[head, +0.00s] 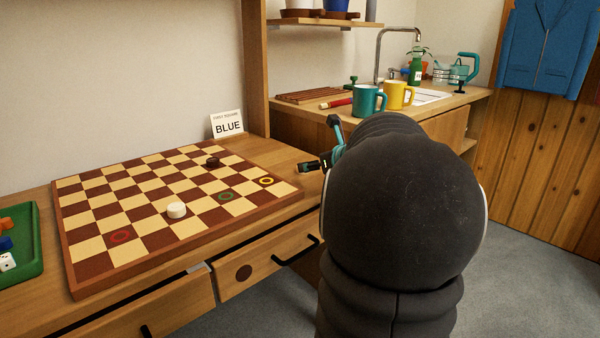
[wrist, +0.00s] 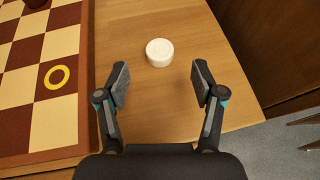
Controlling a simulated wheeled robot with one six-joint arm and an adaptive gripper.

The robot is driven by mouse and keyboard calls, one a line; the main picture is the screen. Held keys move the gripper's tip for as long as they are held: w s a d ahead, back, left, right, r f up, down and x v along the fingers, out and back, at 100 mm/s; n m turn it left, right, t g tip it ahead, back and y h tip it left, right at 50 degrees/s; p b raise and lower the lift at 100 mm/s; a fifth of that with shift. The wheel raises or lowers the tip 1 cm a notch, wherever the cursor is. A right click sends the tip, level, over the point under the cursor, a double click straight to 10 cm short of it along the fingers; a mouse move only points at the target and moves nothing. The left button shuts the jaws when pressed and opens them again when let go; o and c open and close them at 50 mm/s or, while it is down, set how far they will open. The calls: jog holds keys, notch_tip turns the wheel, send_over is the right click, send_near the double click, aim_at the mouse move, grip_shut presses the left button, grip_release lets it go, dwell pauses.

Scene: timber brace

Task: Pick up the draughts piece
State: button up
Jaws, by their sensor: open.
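A white round draughts piece (wrist: 159,52) lies flat on the bare wooden tabletop, just off the board's edge. It shows in the wrist view, ahead of and roughly between my fingertips; in the head view I cannot make it out behind my arm. My gripper (wrist: 161,84) is open and empty, its fingers spread wider than the piece. In the head view only part of it shows past my dark arm. Another white piece (head: 176,210) and a dark piece (head: 212,162) sit on the draughts board (head: 140,258).
The board has red (head: 120,237), green (head: 226,196) and yellow (head: 266,181) rings. A card reading BLUE (head: 228,126) stands behind it. A green tray (head: 36,262) with small items is at left. Teal (head: 369,101) and yellow (head: 398,95) mugs stand on the counter.

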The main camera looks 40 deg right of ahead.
jog(key=shift+b+x, duration=0.45)
jog(key=shift+x, duration=2.45)
jog(key=c, duration=0.9)
